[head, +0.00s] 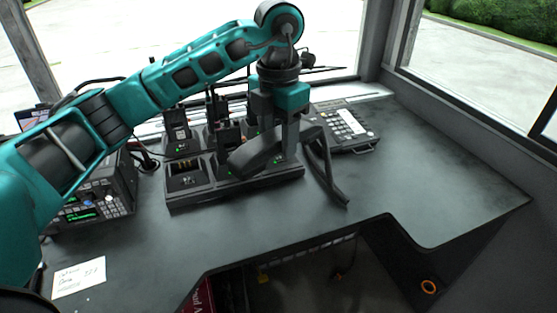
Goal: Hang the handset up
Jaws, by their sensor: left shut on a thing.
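My left gripper (287,142) points down over the desk and is shut on a dark curved handset (256,155). The handset is held in front of and above the charger rack, slanting with its lower end to the left. The desk phone (350,127) with pale keys stands just right of the gripper, and the handset is apart from its keypad. A dark curved strip (328,172) runs down from near the gripper to the desk; I cannot tell whether it is a cord. My gripper hides part of the phone's left side. My right gripper is not in view.
A charger rack (235,190) with several handheld radios stands behind and below the handset. A radio set (100,200) with a green display is at left. A paper note (79,277) lies front left. The desk (430,180) is clear at right, with a cutout at front.

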